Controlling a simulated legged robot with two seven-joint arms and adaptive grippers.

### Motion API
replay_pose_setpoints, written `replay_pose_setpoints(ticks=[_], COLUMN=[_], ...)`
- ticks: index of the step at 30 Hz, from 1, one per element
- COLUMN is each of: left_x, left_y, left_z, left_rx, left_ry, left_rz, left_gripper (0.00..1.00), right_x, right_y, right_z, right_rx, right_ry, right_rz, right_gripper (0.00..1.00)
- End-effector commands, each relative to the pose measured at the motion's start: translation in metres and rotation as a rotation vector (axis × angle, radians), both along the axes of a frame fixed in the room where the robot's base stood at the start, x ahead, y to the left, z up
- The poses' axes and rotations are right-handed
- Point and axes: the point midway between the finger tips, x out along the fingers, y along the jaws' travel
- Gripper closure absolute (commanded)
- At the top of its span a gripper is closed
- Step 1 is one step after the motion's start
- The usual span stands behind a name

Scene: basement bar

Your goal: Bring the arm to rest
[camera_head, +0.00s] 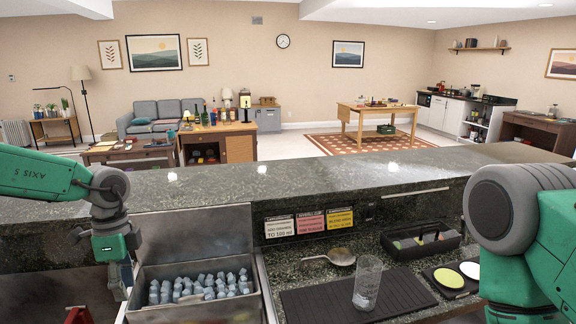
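My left arm comes in from the left and bends downward. My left gripper (120,283) hangs at the left side of the metal ice bin (194,219), pointing down. Its fingers are small and partly unclear, so I cannot tell whether they are open or shut. No held object shows at it. My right arm (518,225) fills the right edge of the view, with a large grey joint and green links. Its gripper is outside the picture.
The ice bin holds many ice cubes. A clear glass (367,283) stands on a black ribbed mat (405,292). Behind are a metal strainer (341,257), a black caddy (424,246) and label cards (310,222). Two round pads (449,278) lie at right. A raised stone counter (300,182) runs across.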

Motion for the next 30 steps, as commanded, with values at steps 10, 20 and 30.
replay_pose_setpoints(ticks=[10, 20, 30], left_x=[-0.023, -0.058, -0.171], left_y=[0.021, 0.042, 0.004], left_z=[-0.056, -0.128, -0.220], left_rx=[0.180, 0.362, -0.148], left_ry=[0.024, 0.186, -0.501], left_rz=[-0.513, -1.511, 2.786], left_gripper=[0.71, 0.71, 0.71], right_x=[0.001, 0.000, 0.000], right_y=[0.000, 0.000, 0.000], right_z=[0.000, 0.000, 0.000], right_rx=[0.000, 0.000, 0.000], right_ry=[-0.002, -0.001, -0.001], right_rz=[0.000, 0.000, 0.000], right_gripper=[0.60, 0.60, 0.60])
